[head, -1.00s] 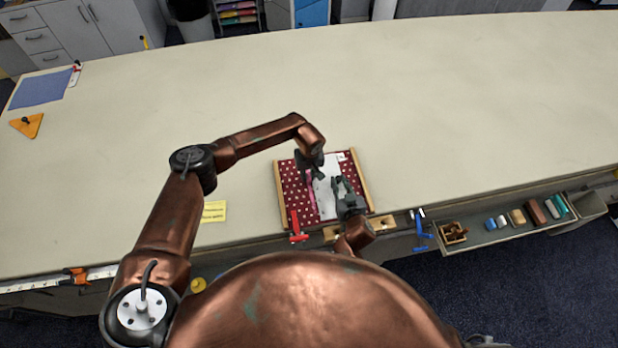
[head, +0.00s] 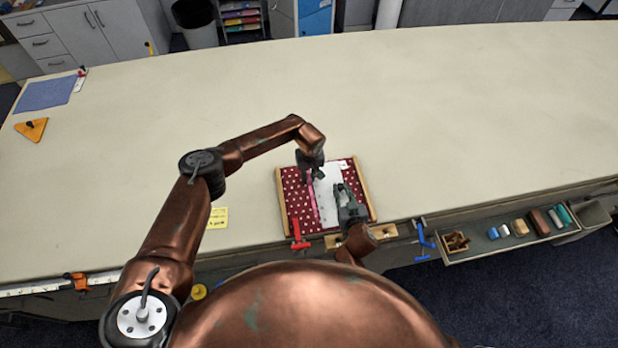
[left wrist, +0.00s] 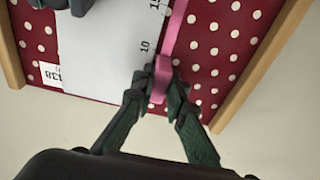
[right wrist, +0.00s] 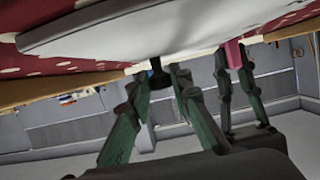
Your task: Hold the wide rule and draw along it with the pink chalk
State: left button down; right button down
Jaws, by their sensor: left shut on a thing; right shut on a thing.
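The wide white rule (head: 327,188) lies on a dark red, white-dotted board (head: 294,192) with wooden side rails. My right gripper (head: 345,197) is shut on the rule's dark knob, seen in the right wrist view (right wrist: 157,74). My left gripper (head: 315,175) is shut on the pink chalk (left wrist: 158,86), beside the rule's edge near the board's far end. A pink line (left wrist: 175,25) runs along that edge from the chalk toward my side. The chalk also shows in the right wrist view (right wrist: 233,52); its contact point is hidden.
A red clamp (head: 298,235) is at the board's near left corner and a blue clamp (head: 424,241) at the table edge. A yellow note (head: 218,218) lies left of the board. A tray (head: 510,238) of blocks hangs at the right front.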

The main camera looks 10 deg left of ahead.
aim_at(311, 190)
pick_arm(q)
jog(key=shift+s+d, duration=0.1)
jog(key=shift+s+d+f, duration=0.1)
jog(key=shift+s+d, duration=0.1)
jog(key=shift+s, duration=0.5)
jog(key=shift+s+d+f, duration=0.1)
jog(key=shift+s+d, duration=0.05)
jog(key=shift+s, duration=0.5)
jog(key=shift+s+d+r, duration=0.1)
jog(key=shift+s+d, duration=0.1)
jog(key=shift+s, duration=0.45)
jog(key=shift+s, duration=0.1)
jog(key=shift+s+d+r, duration=0.15)
jog(key=shift+s+d, duration=0.15)
jog(key=shift+s, duration=0.45)
jog(key=shift+s, duration=0.1)
jog(key=shift+s+d, duration=0.35)
jog(key=shift+s, duration=0.5)
jog(key=shift+s, duration=0.15)
